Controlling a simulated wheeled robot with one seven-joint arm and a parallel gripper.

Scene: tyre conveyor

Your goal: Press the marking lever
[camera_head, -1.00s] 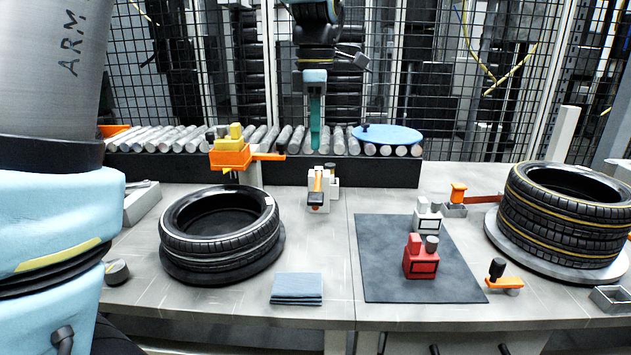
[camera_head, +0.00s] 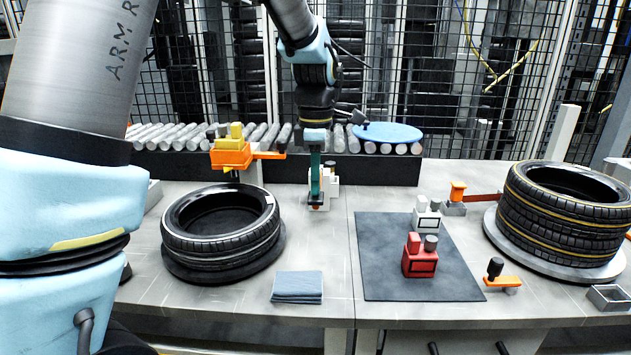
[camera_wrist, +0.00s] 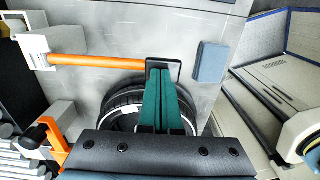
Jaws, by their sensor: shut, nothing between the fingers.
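The lever is an orange bar with a black end pad, hinged on a white block (camera_head: 331,180) at the table's centre. In the wrist view the orange lever (camera_wrist: 98,62) runs from its white block (camera_wrist: 42,50) at the left to the black pad (camera_wrist: 176,68). My gripper (camera_head: 316,190) has teal fingers, shut and empty, pointing down over the lever. In the wrist view my fingertips (camera_wrist: 162,72) overlap the black pad; I cannot tell whether they touch it. In the head view my fingers hide most of the lever.
A blue cloth (camera_head: 297,287) lies in front. A grey mat (camera_head: 385,270) with a red block (camera_head: 420,258) is to the right. Stacked tyres (camera_head: 565,225) stand far right. A roller conveyor (camera_head: 270,135) runs behind.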

